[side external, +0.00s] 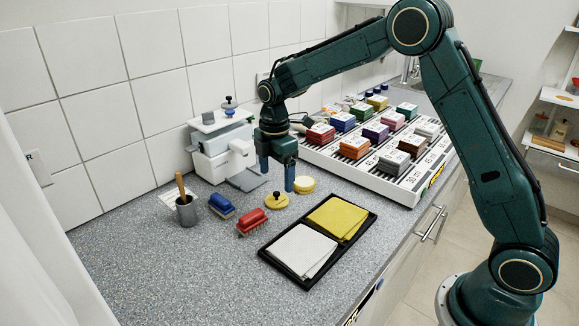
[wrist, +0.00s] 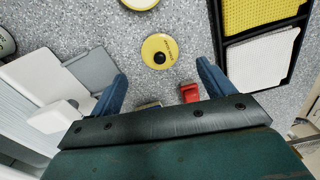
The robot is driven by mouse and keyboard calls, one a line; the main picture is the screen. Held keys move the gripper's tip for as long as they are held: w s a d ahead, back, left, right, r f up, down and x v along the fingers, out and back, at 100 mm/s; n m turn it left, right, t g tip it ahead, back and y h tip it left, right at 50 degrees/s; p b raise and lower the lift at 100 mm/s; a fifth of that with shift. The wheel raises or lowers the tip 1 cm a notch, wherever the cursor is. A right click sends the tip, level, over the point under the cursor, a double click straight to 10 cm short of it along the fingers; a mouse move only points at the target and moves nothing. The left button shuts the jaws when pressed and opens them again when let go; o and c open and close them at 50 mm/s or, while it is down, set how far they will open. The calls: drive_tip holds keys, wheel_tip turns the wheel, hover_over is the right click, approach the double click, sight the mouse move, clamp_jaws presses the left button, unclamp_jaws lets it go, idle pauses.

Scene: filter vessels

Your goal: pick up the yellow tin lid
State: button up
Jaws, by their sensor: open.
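The yellow tin lid (side external: 277,201) is a flat yellow disc with a dark knob at its centre, lying on the grey speckled counter. It also shows in the wrist view (wrist: 161,50), fully visible just beyond the fingertips. My gripper (side external: 277,178) points down above the counter near the lid, with its blue fingers apart and nothing between them. In the wrist view my gripper (wrist: 162,72) has one finger on each side of the lid's line, without touching it. A round yellow tin (side external: 304,184) stands close behind the lid.
A red brush (side external: 252,220) and a blue brush (side external: 221,206) lie to the left. A black tray (side external: 292,279) with white and yellow cloths is in front. A white machine (side external: 222,150) stands behind, and a white rack (side external: 392,185) of coloured boxes stands right.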

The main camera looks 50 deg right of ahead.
sight(277, 192)
drive_tip(key=shift+f, duration=0.45)
drive_tip(key=shift+f, duration=0.15)
drive_tip(key=shift+d+f, duration=0.1)
drive_tip(key=shift+f, duration=2.4)
drive_tip(key=c, duration=1.1)
